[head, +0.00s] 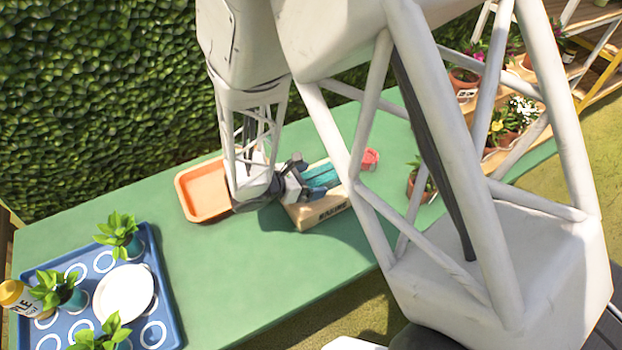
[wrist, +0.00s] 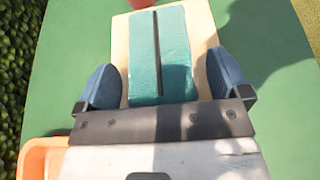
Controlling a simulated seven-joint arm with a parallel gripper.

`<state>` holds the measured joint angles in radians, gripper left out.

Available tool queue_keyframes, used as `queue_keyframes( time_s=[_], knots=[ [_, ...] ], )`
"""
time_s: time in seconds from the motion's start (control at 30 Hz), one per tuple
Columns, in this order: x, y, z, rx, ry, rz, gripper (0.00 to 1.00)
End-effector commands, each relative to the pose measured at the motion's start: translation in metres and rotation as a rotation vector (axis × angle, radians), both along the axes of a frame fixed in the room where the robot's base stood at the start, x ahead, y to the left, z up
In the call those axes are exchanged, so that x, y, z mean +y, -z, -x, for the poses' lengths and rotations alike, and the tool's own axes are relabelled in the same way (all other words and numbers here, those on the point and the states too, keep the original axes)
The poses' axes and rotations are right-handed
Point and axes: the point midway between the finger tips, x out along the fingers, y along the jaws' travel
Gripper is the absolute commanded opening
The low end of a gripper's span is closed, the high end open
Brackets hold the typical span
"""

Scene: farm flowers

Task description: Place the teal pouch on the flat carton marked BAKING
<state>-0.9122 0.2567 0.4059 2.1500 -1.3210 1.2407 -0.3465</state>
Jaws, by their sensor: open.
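The teal pouch (head: 321,175) lies on top of the flat carton (head: 309,217), whose front side carries dark lettering that reads like BAKING. In the wrist view the teal pouch (wrist: 160,58) has a dark stripe down its middle and rests within the outline of the pale carton (wrist: 120,50). My gripper (head: 297,178) is at the left end of the pouch. In the wrist view its two blue fingertips (wrist: 164,82) are apart, one on each side of the pouch, with small visible gaps. The pouch's near end is hidden behind the gripper body.
An orange tray (head: 182,196) sits left of the carton. A red object (head: 370,159) lies just beyond the carton. A blue tray (head: 168,309) with potted plants, a white plate (head: 124,293) and a yellow-capped bottle (head: 12,294) is at lower left. The green table between is clear.

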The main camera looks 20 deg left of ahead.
Motion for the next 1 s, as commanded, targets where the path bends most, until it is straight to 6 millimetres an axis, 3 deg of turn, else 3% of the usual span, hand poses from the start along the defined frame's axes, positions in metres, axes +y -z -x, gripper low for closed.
queue_keyframes(
  time_s=[1.0],
  knots=[
    [0.072, -0.042, 0.071, -0.001, -0.001, -0.001, 0.94]
  ],
)
